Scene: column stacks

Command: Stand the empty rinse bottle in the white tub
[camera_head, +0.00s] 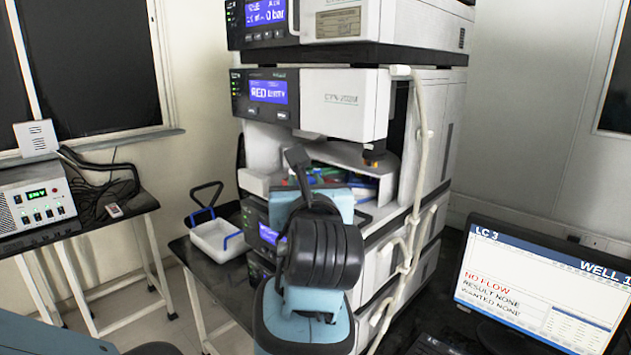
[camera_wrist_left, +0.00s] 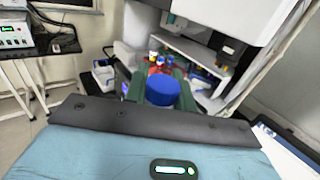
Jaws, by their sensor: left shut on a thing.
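The white tub (camera_head: 218,238) stands on the dark bench to the left of the instrument stack, with a blue part at its right side. It also shows in the left wrist view (camera_wrist_left: 103,77), left of the gripper. My left gripper (camera_wrist_left: 162,88) is shut on the rinse bottle, whose round blue cap (camera_wrist_left: 161,91) faces the wrist camera. The bottle's body is hidden beneath the cap. In the head view my own arm hides the bottle and most of the gripper, in front of the stack's open bay. My right gripper is not in view.
The instrument stack (camera_head: 335,105) rises behind the arm, with a pale tube (camera_head: 418,150) down its front. Coloured caps (camera_wrist_left: 155,58) show in its bay. A monitor (camera_head: 540,290) stands at right. A side table with a power unit (camera_head: 35,200) is at left.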

